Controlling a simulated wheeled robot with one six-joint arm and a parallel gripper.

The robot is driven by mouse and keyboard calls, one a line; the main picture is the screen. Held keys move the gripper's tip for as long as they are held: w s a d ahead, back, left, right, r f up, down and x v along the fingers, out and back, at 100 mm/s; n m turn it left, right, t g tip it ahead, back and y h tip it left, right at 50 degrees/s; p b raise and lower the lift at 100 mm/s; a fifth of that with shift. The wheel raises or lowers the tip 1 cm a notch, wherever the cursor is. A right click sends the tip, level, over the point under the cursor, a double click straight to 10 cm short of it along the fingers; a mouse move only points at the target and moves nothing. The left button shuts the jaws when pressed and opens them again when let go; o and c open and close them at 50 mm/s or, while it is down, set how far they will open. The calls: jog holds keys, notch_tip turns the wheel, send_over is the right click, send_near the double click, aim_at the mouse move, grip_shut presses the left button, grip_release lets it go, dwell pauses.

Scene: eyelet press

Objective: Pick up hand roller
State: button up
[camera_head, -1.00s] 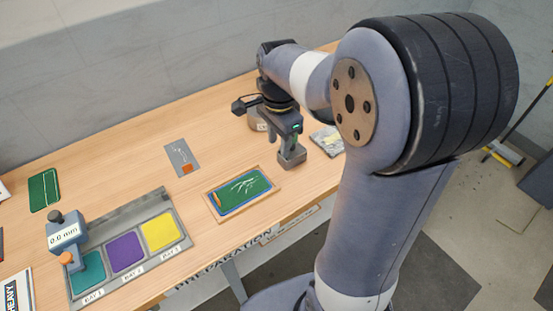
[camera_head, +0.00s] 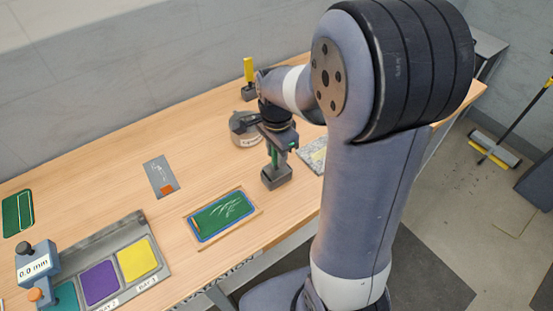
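My gripper (camera_head: 277,148) points down at the right part of the wooden bench, directly over a small grey block-like stand (camera_head: 277,178). A slim green upright piece (camera_head: 274,157) shows between my gripper and this stand. It may be the handle of a tool standing there, but my gripper hides most of it. I cannot tell whether the fingers are closed on it. A second upright tool with a yellow handle (camera_head: 248,70) stands in a dark holder at the back of the bench. I cannot tell for sure which one is the hand roller.
A round grey container (camera_head: 240,130) stands just behind my gripper. A framed green board (camera_head: 222,213) lies to the front left, a grey card (camera_head: 160,176) behind it. A tray with coloured bays (camera_head: 160,268) and a gauge (camera_head: 36,265) are at far left. A speckled pad (camera_head: 315,157) lies right.

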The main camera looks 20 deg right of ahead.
grip_shut()
jog(key=shift+r, duration=0.1)
